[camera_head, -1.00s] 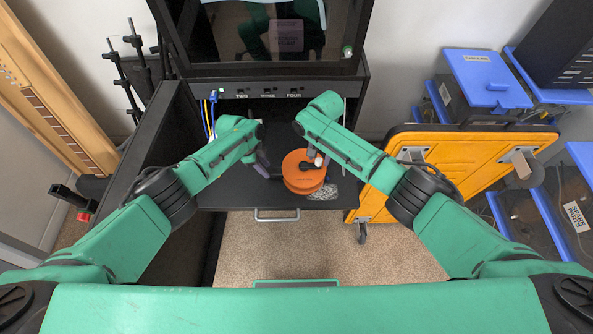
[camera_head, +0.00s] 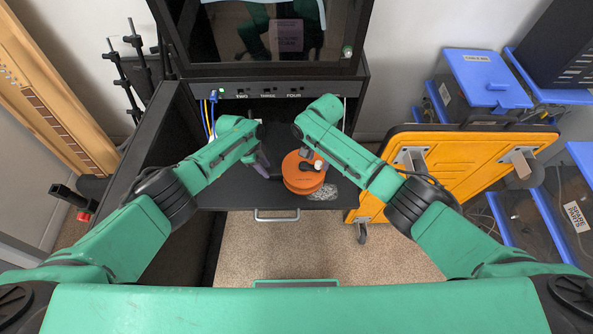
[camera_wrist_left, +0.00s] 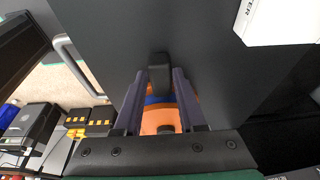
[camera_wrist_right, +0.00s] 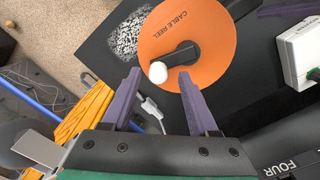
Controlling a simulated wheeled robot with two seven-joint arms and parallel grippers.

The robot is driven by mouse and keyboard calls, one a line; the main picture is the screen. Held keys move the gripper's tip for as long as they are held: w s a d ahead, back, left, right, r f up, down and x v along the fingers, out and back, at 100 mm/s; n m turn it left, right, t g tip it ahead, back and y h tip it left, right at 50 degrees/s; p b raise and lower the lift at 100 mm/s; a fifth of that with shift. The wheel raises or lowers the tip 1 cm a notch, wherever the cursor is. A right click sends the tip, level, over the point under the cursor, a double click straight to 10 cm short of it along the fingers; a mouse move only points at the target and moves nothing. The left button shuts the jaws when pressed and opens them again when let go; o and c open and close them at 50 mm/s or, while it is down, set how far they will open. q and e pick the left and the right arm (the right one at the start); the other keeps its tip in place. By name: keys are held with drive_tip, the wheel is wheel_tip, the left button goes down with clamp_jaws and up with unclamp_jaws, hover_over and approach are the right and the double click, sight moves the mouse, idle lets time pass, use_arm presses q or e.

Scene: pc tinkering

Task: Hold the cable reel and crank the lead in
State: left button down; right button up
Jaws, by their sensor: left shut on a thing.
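The orange cable reel (camera_head: 303,183) stands on the black shelf, its labelled face up; the right wrist view shows this face (camera_wrist_right: 205,28). A black crank arm (camera_wrist_right: 182,55) on it ends in a white knob (camera_wrist_right: 158,73). My left gripper (camera_head: 264,168) is at the reel's left side, shut on a black grip piece (camera_wrist_left: 159,75) beside the reel's orange and blue body. My right gripper (camera_wrist_right: 159,73) is open, its fingers on either side of the white knob, with gaps showing. A pale plug (camera_wrist_right: 151,108) shows below the knob.
A black-and-white speckled patch (camera_head: 323,192) lies right of the reel. A white box (camera_wrist_right: 306,55) sits nearby in the right wrist view. The cabinet's side panel (camera_head: 155,140) stands at left; an orange cart (camera_head: 470,160) stands at right.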

drive_tip(key=shift+r, duration=2.25)
use_arm(q)
drive_tip(key=shift+c, duration=2)
unclamp_jaws()
use_arm(e)
wheel_tip(320, 180, up, 12)
use_arm(q)
drive_tip(key=v, duration=1.2)
